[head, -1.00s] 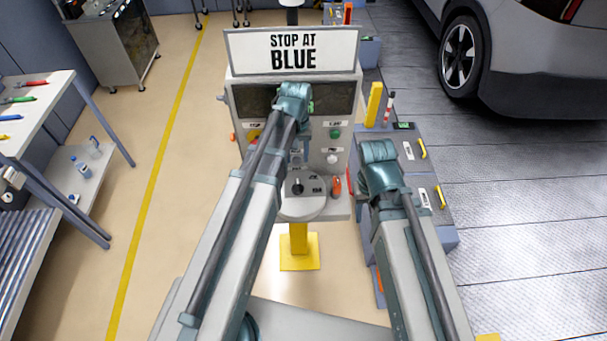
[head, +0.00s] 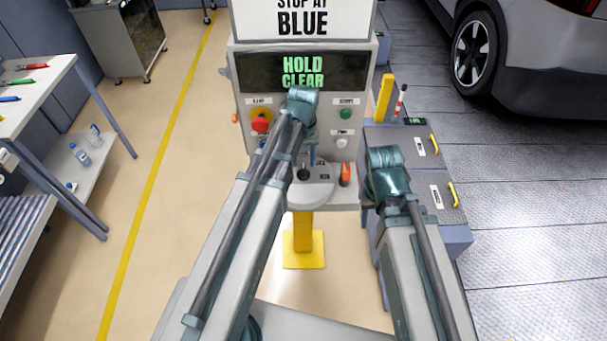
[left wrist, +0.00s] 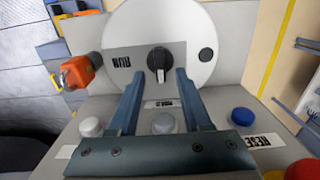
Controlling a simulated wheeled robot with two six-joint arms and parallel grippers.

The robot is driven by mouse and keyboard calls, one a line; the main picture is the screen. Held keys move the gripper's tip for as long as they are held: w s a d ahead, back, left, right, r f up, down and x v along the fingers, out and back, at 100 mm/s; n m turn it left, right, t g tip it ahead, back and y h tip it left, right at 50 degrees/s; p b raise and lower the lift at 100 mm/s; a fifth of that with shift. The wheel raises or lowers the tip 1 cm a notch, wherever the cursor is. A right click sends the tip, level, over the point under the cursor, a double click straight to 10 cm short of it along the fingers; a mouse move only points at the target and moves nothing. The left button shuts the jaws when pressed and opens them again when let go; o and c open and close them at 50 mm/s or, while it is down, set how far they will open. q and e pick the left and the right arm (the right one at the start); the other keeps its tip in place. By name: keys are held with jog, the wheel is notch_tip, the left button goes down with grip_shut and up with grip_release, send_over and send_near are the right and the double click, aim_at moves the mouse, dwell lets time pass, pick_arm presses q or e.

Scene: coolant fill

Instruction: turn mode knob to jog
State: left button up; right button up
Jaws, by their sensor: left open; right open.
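The black mode knob (left wrist: 159,62) sits on a round pale dial plate in the left wrist view, beside a label reading RUN upside down. Its white line points along the knob; a JOG label is not readable. In the head view the knob (head: 303,174) shows at the console's lower front. My left gripper (left wrist: 158,76) is open, its two fingertips on either side of the knob's lower part, with gaps visible; contact cannot be told. In the head view my left gripper (head: 312,152) is partly behind its arm. My right gripper (head: 368,203) is right of the console, mostly hidden by its wrist.
The console screen (head: 303,72) reads HOLD CLEAR under a STOP AT BLUE sign (head: 302,22). A red button (head: 261,122), a green button (head: 345,114) and an orange part (head: 346,173) are close to the left arm. A grey-blue cabinet (head: 455,236) stands right.

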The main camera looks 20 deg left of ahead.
aim_at(303, 170)
pick_arm(q)
notch_tip(303, 170, down, 4)
jog(key=shift+r+b, duration=0.2)
jog(key=shift+b, duration=1.05)
pick_arm(e)
notch_tip(303, 170, down, 4)
jog(key=shift+r, duration=0.2)
pick_arm(q)
grip_shut()
